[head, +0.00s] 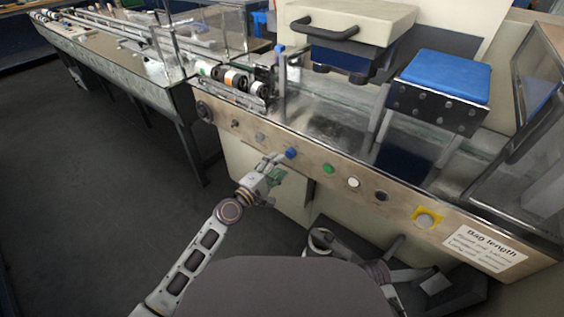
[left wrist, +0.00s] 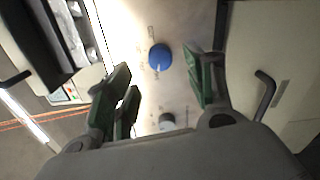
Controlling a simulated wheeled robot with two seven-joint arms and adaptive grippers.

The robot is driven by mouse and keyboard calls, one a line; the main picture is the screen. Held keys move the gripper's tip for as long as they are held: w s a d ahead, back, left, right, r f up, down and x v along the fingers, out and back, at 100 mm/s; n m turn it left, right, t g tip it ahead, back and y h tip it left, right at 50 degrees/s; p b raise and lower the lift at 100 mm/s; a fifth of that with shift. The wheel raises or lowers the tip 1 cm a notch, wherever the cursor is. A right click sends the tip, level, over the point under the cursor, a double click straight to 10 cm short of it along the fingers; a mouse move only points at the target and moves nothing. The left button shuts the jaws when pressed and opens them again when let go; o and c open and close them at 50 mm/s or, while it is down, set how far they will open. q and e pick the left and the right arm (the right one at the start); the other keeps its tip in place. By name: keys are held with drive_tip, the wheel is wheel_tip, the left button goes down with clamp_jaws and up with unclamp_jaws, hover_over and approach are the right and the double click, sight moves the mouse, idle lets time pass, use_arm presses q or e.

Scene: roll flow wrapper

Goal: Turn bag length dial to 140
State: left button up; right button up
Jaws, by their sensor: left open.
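A round blue dial (head: 291,153) sits on the front metal panel of the wrapping machine. In the left wrist view the blue dial (left wrist: 160,57) has small dark marks around it, too small to read. My left gripper (head: 276,163) is open, close to the dial at its lower left in the head view. In the left wrist view its green-padded fingers (left wrist: 163,88) are spread, with the dial between and beyond them; I see no contact. A "Bag length" notice (head: 484,247) is on the panel's right part. Parts of my right arm show at the lower right; its jaws are unclear.
Along the same panel are a green button (head: 328,169), a white button (head: 353,182), a dark knob (head: 381,196) and a yellow-backed button (head: 426,218). A handwheel (head: 204,112) is at the panel's left end. The dark floor at left is open.

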use_arm(q)
drive_tip(key=v, duration=0.6)
idle(0.3)
drive_tip(key=shift+s+a, duration=0.1)
drive_tip(key=shift+a, duration=0.05)
idle(0.5)
